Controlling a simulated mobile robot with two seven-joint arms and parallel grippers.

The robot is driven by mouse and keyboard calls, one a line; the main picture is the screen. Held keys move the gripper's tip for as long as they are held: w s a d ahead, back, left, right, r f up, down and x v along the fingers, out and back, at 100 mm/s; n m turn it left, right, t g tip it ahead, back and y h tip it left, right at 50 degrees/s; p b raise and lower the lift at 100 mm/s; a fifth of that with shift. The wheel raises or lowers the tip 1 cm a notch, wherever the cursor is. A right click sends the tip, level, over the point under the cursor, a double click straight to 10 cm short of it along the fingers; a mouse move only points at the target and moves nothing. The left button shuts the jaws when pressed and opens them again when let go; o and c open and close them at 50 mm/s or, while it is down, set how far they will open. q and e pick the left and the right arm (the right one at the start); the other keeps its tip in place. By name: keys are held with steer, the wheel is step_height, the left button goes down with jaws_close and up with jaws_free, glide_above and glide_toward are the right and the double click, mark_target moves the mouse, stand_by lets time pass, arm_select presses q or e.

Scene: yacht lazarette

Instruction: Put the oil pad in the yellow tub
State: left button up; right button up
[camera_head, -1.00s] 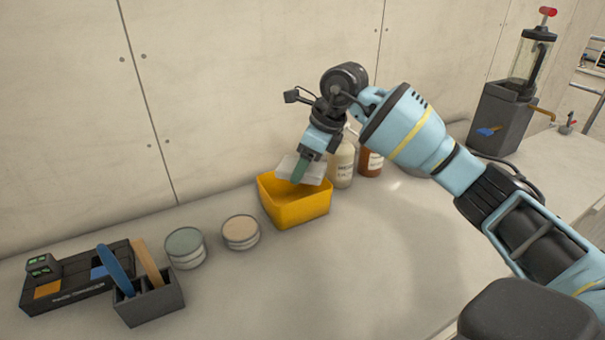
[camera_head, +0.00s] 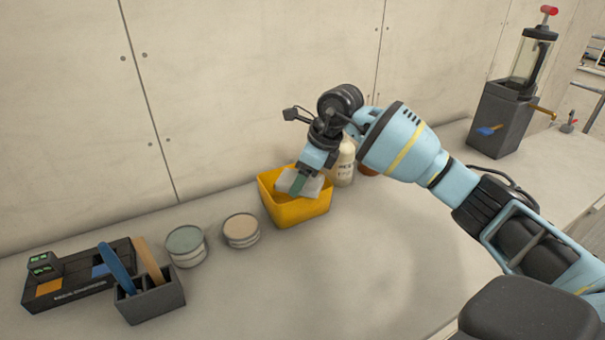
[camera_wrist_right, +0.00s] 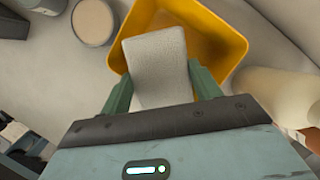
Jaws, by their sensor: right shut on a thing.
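The oil pad is a light grey, flat pad; in the head view the pad (camera_head: 300,183) is at the mouth of the yellow tub. My right gripper (camera_head: 299,184) is shut on it. In the right wrist view the pad (camera_wrist_right: 157,68) sits between the two green fingers of the gripper (camera_wrist_right: 163,85), over the tub. The yellow tub (camera_head: 296,212) stands on the counter against the wall, and its open inside (camera_wrist_right: 215,40) shows beside the pad. I cannot tell whether the pad touches the tub. My left gripper is not in view.
Two round tins (camera_head: 185,247) (camera_head: 241,231) stand left of the tub. A dark divided holder (camera_head: 150,301) and a black tray (camera_head: 75,283) are farther left. A cream bottle (camera_head: 343,165) stands close behind the tub's right side. The counter in front is clear.

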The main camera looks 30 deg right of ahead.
steer(key=o, duration=0.9)
steer(key=shift+f, duration=0.2)
steer(key=shift+a, duration=0.1)
steer(key=shift+r, duration=0.25)
steer(key=v, duration=1.2)
steer(key=shift+r, duration=0.35)
steer(key=shift+s+f, duration=0.1)
